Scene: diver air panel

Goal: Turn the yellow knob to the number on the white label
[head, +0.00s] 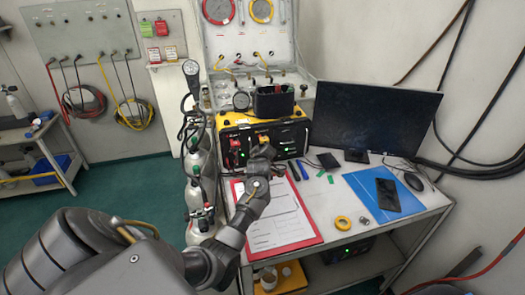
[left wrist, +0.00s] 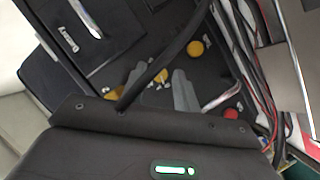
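The yellow and black air panel box (head: 268,138) stands on the table in the head view. My left gripper (head: 262,153) is in front of its face and hides part of it. In the left wrist view a yellow knob (left wrist: 161,76) shows between the fingertips of my left gripper (left wrist: 160,88). The fingers are apart, with a gap between them; contact with the knob cannot be told. Another yellow knob (left wrist: 195,48), a partly hidden yellow knob (left wrist: 116,92) and a red knob (left wrist: 231,113) sit nearby. No number on a white label is readable. My right gripper is not in view.
A red clipboard (head: 313,240) with papers lies below my left forearm. Gas cylinders (head: 199,190) stand left of the table. A monitor (head: 375,120), blue folder (head: 361,190) and yellow tape roll (head: 343,223) are to the right. Cables (left wrist: 263,75) run beside the panel.

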